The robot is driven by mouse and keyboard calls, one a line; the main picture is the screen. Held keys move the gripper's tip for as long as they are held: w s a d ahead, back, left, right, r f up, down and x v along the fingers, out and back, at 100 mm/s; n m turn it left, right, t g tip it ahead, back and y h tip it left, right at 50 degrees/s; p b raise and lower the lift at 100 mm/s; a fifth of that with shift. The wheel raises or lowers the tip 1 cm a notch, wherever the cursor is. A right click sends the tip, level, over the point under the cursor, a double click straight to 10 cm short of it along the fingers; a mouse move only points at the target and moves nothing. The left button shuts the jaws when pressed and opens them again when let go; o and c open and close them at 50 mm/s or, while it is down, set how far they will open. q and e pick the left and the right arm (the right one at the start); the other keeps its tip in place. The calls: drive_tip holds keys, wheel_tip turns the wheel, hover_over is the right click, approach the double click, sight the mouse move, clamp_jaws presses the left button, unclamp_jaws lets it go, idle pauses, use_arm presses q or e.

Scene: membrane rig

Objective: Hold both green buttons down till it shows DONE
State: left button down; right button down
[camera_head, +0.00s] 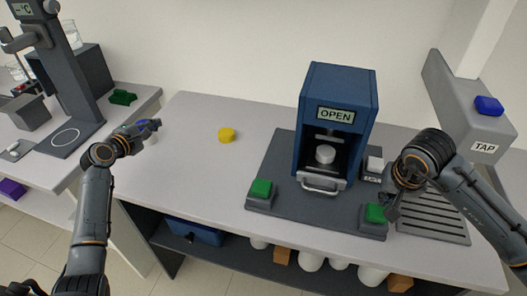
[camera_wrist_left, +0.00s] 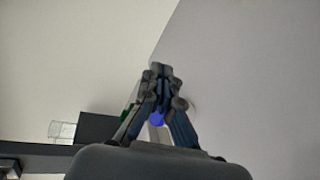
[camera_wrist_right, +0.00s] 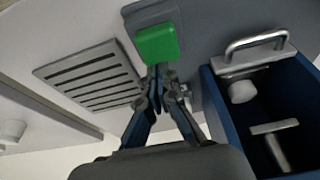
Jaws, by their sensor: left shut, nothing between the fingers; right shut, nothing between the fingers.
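The blue rig (camera_head: 313,88) stands on a dark base plate (camera_head: 310,205), and its display (camera_head: 335,115) reads OPEN. Its front is open, with a white round piece (camera_head: 325,154) inside above a handle (camera_head: 323,184). The left green button (camera_head: 261,188) is uncovered, with no gripper near it. The right green button (camera_head: 375,213) also shows in the right wrist view (camera_wrist_right: 157,43). My right gripper (camera_wrist_right: 158,72) is shut and empty, its tips close to that button; contact cannot be told. My left gripper (camera_head: 150,126) is shut and empty, far left of the rig.
A yellow piece (camera_head: 227,135) lies on the bench left of the rig. A grey tap unit (camera_head: 470,115) with a blue button (camera_head: 489,106) and a slotted drain (camera_head: 432,216) are at the right. A side bench with a grey stand (camera_head: 62,75) is at the left.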

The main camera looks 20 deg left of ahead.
use_arm(q)
drive_tip(key=w+d+r+m+g+h, duration=0.15)
drive_tip(key=d+m, duration=0.25)
drive_tip(key=d, duration=0.6)
drive_tip(key=w+d+r+m+g+h, duration=0.1)
drive_tip(key=d+r+m+g+h, duration=0.25)
drive_tip(key=d, duration=0.55)
drive_tip(key=w+d+r+m+g+h, duration=0.15)
drive_tip(key=d+m, duration=0.25)
drive_tip(key=d, duration=0.6)
drive_tip(key=s+d+m+g+y, duration=0.55)
drive_tip(key=s+d+m, duration=0.3)
drive_tip(key=s, duration=0.25)
drive_tip(key=shift+y, duration=0.5)
drive_tip(key=shift+s+f, duration=0.25)
drive_tip(key=shift+f, duration=1.75)
drive_tip(key=shift+s+f, duration=0.2)
drive_tip(key=shift+f, duration=1.75)
drive_tip(key=shift+f, duration=0.3)
